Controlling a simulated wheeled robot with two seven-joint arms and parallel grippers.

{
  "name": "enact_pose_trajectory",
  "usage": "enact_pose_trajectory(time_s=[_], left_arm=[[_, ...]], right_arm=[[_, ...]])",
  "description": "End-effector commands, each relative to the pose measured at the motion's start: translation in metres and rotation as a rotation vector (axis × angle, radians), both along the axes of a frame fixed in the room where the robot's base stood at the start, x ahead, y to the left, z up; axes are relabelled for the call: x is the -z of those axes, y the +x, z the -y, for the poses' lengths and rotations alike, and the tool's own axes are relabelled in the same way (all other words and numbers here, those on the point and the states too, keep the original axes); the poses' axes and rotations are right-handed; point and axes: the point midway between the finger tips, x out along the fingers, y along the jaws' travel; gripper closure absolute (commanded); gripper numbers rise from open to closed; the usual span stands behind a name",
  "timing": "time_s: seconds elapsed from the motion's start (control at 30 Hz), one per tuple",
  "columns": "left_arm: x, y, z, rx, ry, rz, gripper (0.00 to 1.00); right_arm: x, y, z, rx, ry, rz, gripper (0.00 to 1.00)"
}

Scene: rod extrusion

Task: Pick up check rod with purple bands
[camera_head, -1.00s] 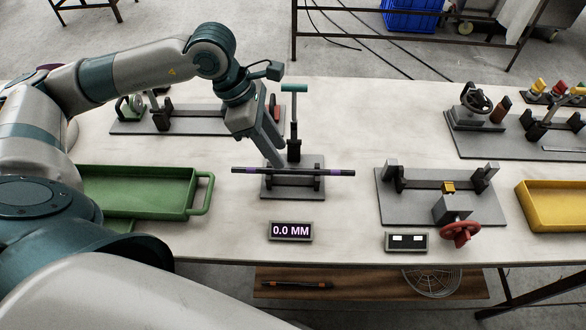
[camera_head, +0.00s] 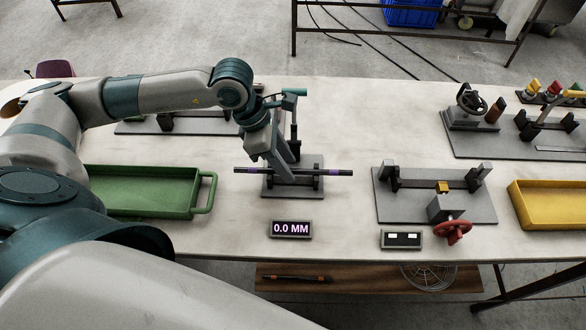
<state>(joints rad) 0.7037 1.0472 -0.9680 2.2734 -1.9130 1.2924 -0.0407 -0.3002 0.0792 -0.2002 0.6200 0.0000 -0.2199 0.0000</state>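The check rod with purple bands (camera_head: 330,171) is a thin dark rod lying level across two uprights of a grey stand (camera_head: 314,192) near the middle of the table. My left gripper (camera_head: 286,176) points down at the middle of the rod from above and behind. Its fingers overlap the rod in the picture. I cannot tell whether they touch the rod or how far apart they are. My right gripper is out of view.
A teal-topped lever post (camera_head: 293,118) stands close behind the stand. A "0.0 MM" display (camera_head: 291,229) is in front. A green tray (camera_head: 205,195) is to the left. A red-wheeled fixture (camera_head: 452,231) and a yellow tray (camera_head: 545,222) are to the right.

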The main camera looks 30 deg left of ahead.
Motion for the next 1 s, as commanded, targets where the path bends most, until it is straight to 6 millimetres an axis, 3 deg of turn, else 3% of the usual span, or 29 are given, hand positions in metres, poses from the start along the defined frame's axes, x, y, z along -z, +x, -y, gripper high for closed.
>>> enact_pose_trajectory(time_s=[0.17, 0.3, 0.73, 1.0], left_arm=[[0.0, 0.0, 0.0, 0.0, 0.0, 0.0, 0.66], [0.0, 0.0, 0.0, 0.0, 0.0, 0.0, 1.0], [-0.004, 0.0, 0.0, 0.0, 0.0, 0.0, 1.0], [-0.031, 0.001, 0.0, 0.0, -0.001, 0.003, 1.0]], right_arm=[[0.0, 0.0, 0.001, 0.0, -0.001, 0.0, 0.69], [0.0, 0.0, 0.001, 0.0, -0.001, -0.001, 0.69], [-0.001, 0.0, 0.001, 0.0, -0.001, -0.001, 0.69], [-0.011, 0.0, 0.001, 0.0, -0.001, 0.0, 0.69]])
